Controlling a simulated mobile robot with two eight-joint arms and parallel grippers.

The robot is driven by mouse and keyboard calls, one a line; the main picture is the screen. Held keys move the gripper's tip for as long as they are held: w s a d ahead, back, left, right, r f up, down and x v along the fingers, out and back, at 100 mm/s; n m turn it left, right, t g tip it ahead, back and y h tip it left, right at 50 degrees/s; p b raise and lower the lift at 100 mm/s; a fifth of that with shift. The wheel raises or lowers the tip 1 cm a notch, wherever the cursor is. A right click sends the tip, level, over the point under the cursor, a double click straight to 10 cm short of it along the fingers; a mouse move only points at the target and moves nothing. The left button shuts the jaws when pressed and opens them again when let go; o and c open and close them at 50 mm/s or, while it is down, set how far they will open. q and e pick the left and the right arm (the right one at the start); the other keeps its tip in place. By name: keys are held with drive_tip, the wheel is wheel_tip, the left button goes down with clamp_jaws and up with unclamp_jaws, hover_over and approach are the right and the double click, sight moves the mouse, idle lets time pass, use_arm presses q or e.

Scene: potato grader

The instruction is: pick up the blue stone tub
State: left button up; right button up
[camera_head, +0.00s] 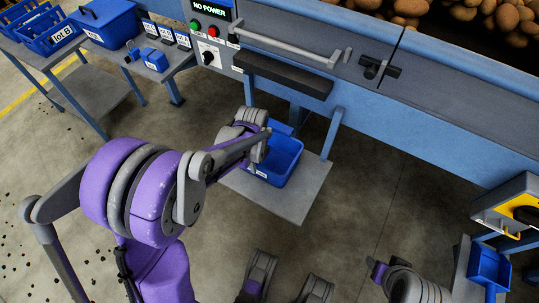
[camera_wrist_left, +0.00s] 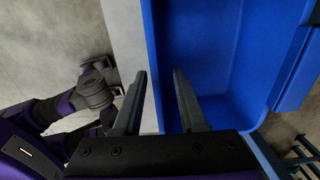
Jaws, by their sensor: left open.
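The blue stone tub (camera_head: 286,158) sits on a low grey shelf below the machine, with a small white label on its near side. It looks empty where I can see inside. My left gripper (camera_head: 262,150) is at the tub's left side and hides part of it. In the left wrist view, the open gripper (camera_wrist_left: 160,76) has one finger on each side of the tub's left wall (camera_wrist_left: 149,45). The right finger is over the inside of the tub, the left one outside. I cannot tell whether either finger touches the wall.
The grey shelf (camera_head: 285,202) extends in front of the tub. A dark ledge (camera_head: 285,75) and the machine's blue frame stand above and behind it. Blue crates (camera_head: 102,25) are on a table at upper left.

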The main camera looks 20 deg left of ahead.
sight(256, 176)
use_arm(q)
drive_tip(key=f, duration=0.2)
drive_tip(key=f+b, duration=0.2)
drive_tip(key=f, duration=0.1)
drive_tip(key=shift+a+f, duration=0.3)
drive_tip(key=shift+f, duration=0.05)
drive_tip(key=shift+r, duration=0.1)
drive_tip(key=shift+c, duration=0.3)
clamp_jaws()
idle(0.8)
